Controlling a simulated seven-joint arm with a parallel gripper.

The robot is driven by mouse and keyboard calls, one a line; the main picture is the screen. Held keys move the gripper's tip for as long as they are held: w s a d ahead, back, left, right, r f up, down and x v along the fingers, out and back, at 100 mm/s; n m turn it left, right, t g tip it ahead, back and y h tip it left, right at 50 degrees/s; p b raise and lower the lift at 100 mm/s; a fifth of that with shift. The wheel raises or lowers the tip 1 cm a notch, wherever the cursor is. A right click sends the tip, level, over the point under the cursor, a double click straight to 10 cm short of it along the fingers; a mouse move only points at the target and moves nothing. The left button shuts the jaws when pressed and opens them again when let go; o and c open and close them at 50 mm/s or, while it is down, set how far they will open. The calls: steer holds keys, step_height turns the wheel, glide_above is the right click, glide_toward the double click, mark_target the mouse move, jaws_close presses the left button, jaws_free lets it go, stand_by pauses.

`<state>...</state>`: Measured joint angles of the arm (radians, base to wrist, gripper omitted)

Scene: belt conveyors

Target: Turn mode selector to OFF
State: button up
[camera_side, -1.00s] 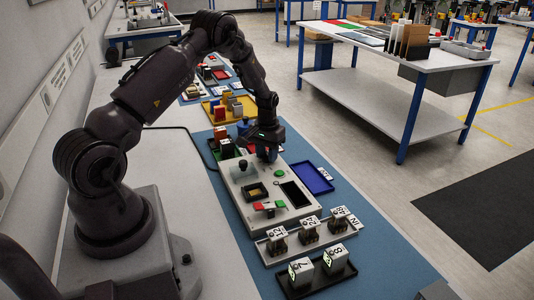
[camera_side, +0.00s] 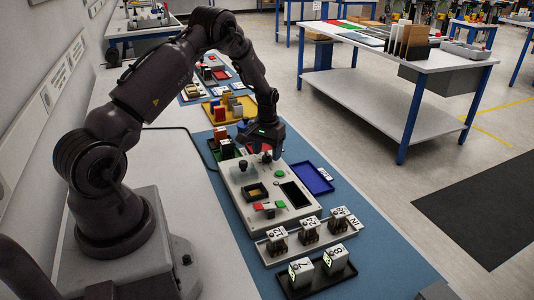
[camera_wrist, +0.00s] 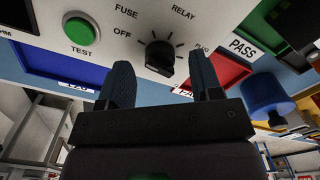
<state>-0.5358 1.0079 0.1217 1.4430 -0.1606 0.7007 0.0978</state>
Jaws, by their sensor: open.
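The mode selector is a black knob (camera_wrist: 160,55) on a light grey panel (camera_side: 237,180), with tick marks and the labels OFF, FUSE, RELAY and one partly hidden around it. OFF is at its left in the wrist view. I cannot clearly tell which label the knob points to. In the side view, the knob (camera_side: 266,158) shows between and just below my fingers. My gripper (camera_side: 265,149) is open and empty above it. In the wrist view, my gripper's two fingers (camera_wrist: 161,64) stand apart on either side of the knob, with gaps visible.
A green TEST button (camera_wrist: 81,31) sits beside the selector. A blue tray (camera_side: 312,178) lies right of the panel, and a red tray (camera_wrist: 218,72) and a PASS label (camera_wrist: 242,47) are close by. Blocks in holders (camera_side: 310,230) stand at the front.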

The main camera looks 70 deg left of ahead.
mark_target(266, 154)
step_height(266, 154, up, 12)
stand_by(0.3)
steer(key=s+d+r+m+t, duration=0.2)
steer(key=s+d+r, duration=0.4)
steer(key=d, duration=0.3)
steer(key=s+d+r+m+t, duration=0.1)
steer(key=s+d+r+m, duration=0.1)
steer(key=s+d+r, duration=0.4)
steer(key=s+d+r+m+t, duration=0.2)
steer(key=s+d+r, duration=0.4)
steer(key=d, duration=0.6)
steer(key=shift+s+d+r+m+t, duration=0.35)
steer(key=shift+s+m, duration=0.25)
steer(key=shift+s, duration=0.2)
